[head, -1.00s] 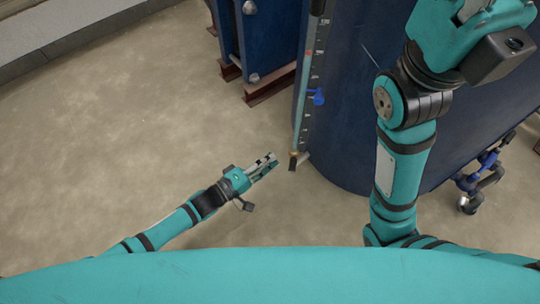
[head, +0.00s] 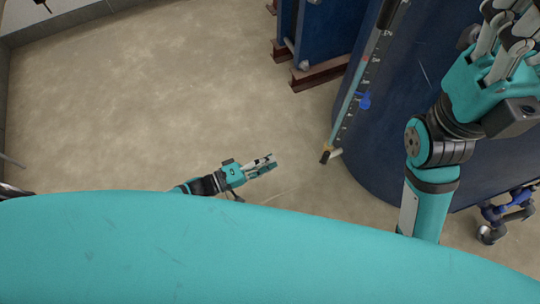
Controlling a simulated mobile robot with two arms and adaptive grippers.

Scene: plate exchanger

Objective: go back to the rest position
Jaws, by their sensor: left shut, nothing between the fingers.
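My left gripper (head: 262,166) is low in the middle of the head view, above the bare floor. Its fingers are shut with nothing between them, and they point right. It is apart from the tank. Most of the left arm is hidden behind my teal body. My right arm rises at the right in front of the dark blue tank. The fingers of my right gripper (head: 503,32) show at the top right. Their tips reach the top edge of the view, so I cannot tell whether it is open or shut.
The large dark blue tank (head: 385,150) stands at the right, with a level gauge (head: 357,90) and a blue handle (head: 364,100). A blue frame on brown feet (head: 320,73) stands at the top. A valve (head: 508,212) is low at the right. The floor (head: 150,100) at the left is clear.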

